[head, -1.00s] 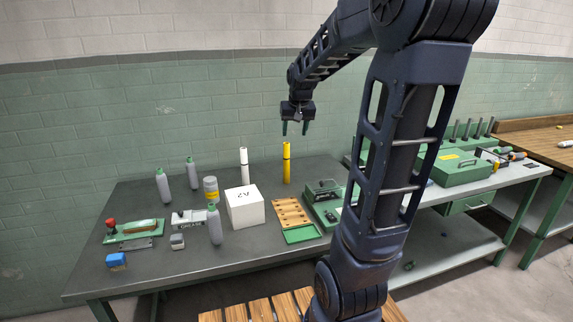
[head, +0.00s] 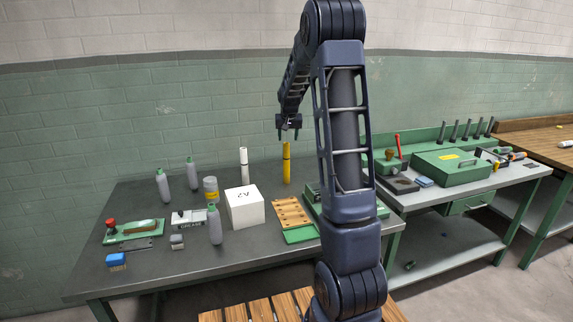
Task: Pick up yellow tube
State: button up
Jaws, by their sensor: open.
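The yellow tube (head: 287,168) stands upright on the dark table, towards its back edge, with a dark band near its top. My gripper (head: 288,138) points down with its fingers apart, just above the tube's top. The fingertips look level with the tube's top end or slightly over it. I cannot tell whether they are around it or touching it. Nothing is held.
A white tube (head: 244,164) stands left of the yellow one. A white box marked A2 (head: 245,208) and a wooden slatted board (head: 291,213) are in front. Grey bottles (head: 163,187) stand further left. A green case (head: 450,168) lies on the right bench.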

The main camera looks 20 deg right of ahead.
aim_at(288, 144)
jog(key=x, duration=0.5)
jog(key=shift+x, duration=2.7)
jog(key=shift+w+a+r, duration=0.1)
jog(key=shift+w+a, duration=0.05)
jog(key=shift+w, duration=0.05)
grip_shut()
